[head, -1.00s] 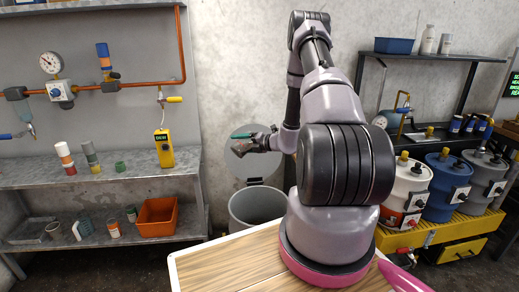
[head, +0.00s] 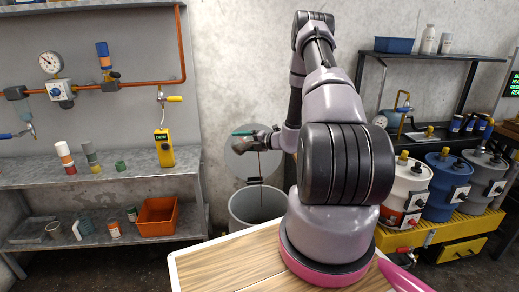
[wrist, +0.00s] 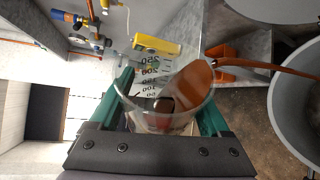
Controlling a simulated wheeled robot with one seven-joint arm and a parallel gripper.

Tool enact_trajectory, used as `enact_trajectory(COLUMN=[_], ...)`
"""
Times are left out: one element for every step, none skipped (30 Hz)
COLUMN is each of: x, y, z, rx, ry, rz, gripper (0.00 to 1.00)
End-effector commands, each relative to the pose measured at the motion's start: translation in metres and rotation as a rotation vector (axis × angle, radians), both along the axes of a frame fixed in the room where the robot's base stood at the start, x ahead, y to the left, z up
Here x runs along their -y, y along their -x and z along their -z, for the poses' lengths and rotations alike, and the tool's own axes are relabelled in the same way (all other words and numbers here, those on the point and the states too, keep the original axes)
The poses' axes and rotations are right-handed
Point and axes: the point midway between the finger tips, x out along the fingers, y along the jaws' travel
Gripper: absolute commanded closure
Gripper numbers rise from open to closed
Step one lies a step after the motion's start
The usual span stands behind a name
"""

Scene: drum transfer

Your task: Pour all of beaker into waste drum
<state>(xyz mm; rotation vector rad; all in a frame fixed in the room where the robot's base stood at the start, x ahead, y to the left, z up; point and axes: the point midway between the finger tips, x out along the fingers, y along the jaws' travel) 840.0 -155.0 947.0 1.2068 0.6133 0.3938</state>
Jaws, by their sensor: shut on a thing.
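My gripper (head: 246,133) is shut on a clear beaker (head: 238,145), high above the grey waste drum (head: 257,207). In the wrist view the beaker (wrist: 150,116) sits between my teal fingers (wrist: 165,105), with its graduation marks showing. It is tipped, and brown liquid (wrist: 188,86) lies along its side and runs over the rim. A thin brown stream (wrist: 265,68) leaves the lip toward the open drum (wrist: 279,108). In the head view the stream (head: 260,165) falls into the drum mouth. The drum's bottom is hidden in the head view.
The round drum lid (head: 240,168) stands raised behind the mouth. An orange bin (head: 157,216) and small containers sit on the shelves (head: 100,176) at left. Several drums (head: 447,186) stand on a yellow base at right. My arm blocks the middle.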

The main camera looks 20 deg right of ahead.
Motion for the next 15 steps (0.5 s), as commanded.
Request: enact_trajectory(x=[0.0005, 0.0008, 0.0011, 0.0013, 0.0017, 0.0021, 0.0024, 0.0028, 0.0032, 0.0035, 0.0039, 0.0043, 0.0047, 0.0049, 0.0054], y=[-0.0003, -0.0004, -0.0004, -0.0006, -0.0007, -0.0008, -0.0009, -0.0010, -0.0012, -0.0014, -0.0015, -0.0016, -0.0017, -0.0018, -0.0018], z=[-0.0005, -0.0007, -0.0009, -0.0012, -0.0013, -0.0016, -0.0018, -0.0021, -0.0024, -0.0026, -0.0028, -0.0031, -0.0033, -0.0035, -0.0037], rx=[0.000, -0.001, -0.003, -0.004, -0.004, -0.006, -0.007, -0.008, -0.009, -0.010, -0.010, -0.011, -0.013, -0.013, -0.016], ry=[-0.005, -0.008, -0.012, -0.015, -0.018, -0.023, -0.026, -0.029, -0.033, -0.036, -0.040, -0.043, -0.046, -0.049, -0.054], rz=[0.000, 0.000, -0.001, 0.000, 0.000, 0.001, 0.000, 0.001, 0.001, 0.001, 0.001, 0.001, 0.001, 0.001, 0.001], gripper=[0.73, 0.73, 0.73, 0.73, 0.73, 0.73, 0.73, 0.73, 0.73, 0.73, 0.73, 0.73, 0.73, 0.73, 0.73])
